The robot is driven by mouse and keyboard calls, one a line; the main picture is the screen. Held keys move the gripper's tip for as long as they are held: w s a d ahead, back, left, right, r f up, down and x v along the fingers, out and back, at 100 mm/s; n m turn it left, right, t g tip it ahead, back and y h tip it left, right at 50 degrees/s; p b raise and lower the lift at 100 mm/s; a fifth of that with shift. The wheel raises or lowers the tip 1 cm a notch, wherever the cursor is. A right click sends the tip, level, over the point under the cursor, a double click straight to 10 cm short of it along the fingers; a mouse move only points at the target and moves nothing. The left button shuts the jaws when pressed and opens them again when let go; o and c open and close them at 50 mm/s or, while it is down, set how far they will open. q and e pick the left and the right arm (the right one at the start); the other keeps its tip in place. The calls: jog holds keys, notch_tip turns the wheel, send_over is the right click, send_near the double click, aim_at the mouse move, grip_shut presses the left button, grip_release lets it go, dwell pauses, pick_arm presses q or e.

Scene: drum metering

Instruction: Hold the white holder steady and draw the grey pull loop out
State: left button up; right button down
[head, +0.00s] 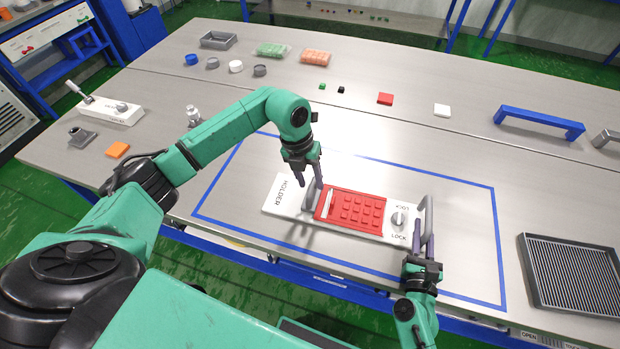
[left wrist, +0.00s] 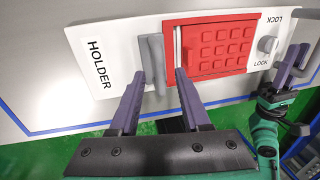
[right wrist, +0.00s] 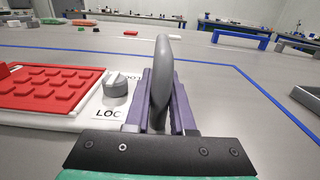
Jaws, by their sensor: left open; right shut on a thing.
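The white holder (head: 285,197), a long plate marked HOLDER, lies flat inside the blue outline on the table. A red studded block (head: 350,208) sits in it. A grey upright handle (left wrist: 152,62) stands on the holder left of the block. My left gripper (left wrist: 161,78) is open, with one finger on each side of that handle. The grey pull loop (right wrist: 162,70) stands at the holder's right end. My right gripper (head: 424,240) is shut on the loop, which rises between its fingers.
A grey ribbed tray (head: 570,275) lies at the right. A blue bar handle (head: 540,121) stands behind it. Small blocks, cups and trays line the back. A white lever unit (head: 112,110) stands at the far left.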

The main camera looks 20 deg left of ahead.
pick_arm(q)
grip_shut()
dwell(1.4)
